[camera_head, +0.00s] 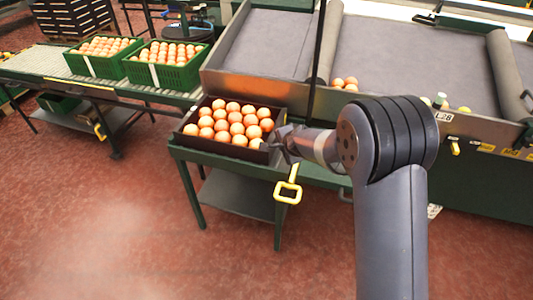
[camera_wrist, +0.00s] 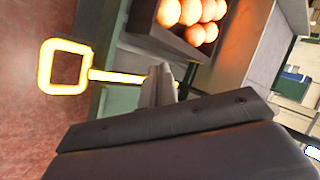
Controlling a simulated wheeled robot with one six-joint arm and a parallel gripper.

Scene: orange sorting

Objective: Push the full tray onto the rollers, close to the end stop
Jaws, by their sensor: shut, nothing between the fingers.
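The full tray (camera_head: 220,149) is dark and low-walled, filled with oranges (camera_head: 235,118). It sits on a green-legged stand in the middle of the head view, left of my gripper (camera_head: 276,143). My gripper is shut and empty at the tray's right end; whether it touches the wall I cannot tell. In the wrist view the shut fingers (camera_wrist: 160,82) point toward the tray's dark wall (camera_wrist: 165,38). The rollers (camera_head: 40,62) run leftward from the stand. I cannot make out the end stop for certain.
A grey sorting bin (camera_head: 265,40) with a metal front lies behind the tray. The red floor in front is clear.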

